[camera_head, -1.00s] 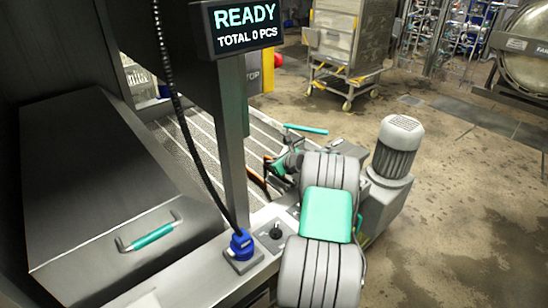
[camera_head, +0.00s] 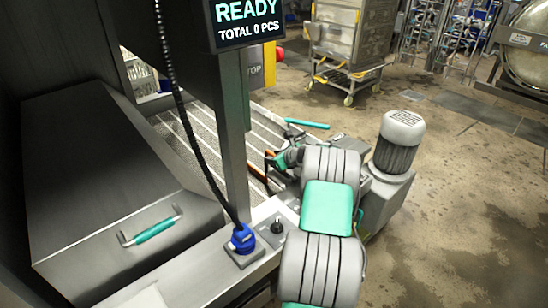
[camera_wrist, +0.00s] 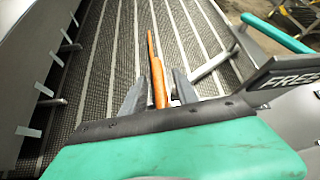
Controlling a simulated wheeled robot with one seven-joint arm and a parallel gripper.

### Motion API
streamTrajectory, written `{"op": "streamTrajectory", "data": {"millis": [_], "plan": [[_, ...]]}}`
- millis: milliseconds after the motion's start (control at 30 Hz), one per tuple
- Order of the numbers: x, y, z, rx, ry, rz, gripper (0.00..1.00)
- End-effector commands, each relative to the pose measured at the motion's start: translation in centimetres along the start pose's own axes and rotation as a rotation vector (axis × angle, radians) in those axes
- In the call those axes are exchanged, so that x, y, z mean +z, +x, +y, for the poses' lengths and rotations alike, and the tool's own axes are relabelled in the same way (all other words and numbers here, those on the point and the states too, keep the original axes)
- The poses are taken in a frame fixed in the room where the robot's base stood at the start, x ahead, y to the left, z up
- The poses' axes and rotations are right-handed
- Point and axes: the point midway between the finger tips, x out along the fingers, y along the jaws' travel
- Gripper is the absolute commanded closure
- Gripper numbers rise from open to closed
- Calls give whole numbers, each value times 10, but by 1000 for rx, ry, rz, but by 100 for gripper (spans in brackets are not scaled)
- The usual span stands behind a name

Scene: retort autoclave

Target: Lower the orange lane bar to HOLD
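The orange lane bar (camera_wrist: 158,80) runs lengthwise above a dark ribbed conveyor belt (camera_wrist: 105,60) in the wrist view. My gripper (camera_wrist: 160,88) has one grey finger on each side of the bar's near part. The fingers look apart, with a narrow gap at the right finger; contact on the left is unclear. In the head view, short orange pieces of the bar (camera_head: 257,180) show beside my gripper (camera_head: 272,160), and my arm hides much of that area. No HOLD mark is readable.
A post with a READY screen (camera_head: 246,20) stands left of my arm. A steel cover with a teal handle (camera_head: 153,230) lies at left. Another teal handle (camera_wrist: 278,33) is right of the belt. A wheeled cart (camera_head: 345,50) stands behind on open floor.

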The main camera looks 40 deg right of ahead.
Motion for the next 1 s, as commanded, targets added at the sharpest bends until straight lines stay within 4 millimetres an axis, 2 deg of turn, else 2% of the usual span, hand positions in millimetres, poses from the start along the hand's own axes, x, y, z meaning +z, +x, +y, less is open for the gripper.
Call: {"op": "streamTrajectory", "data": {"millis": [400,533,1000], "plan": [[-1,-70,-2,-3,1,0,64],[-1,-76,0,0,0,0,64],[0,-76,-1,0,0,1,64]]}}
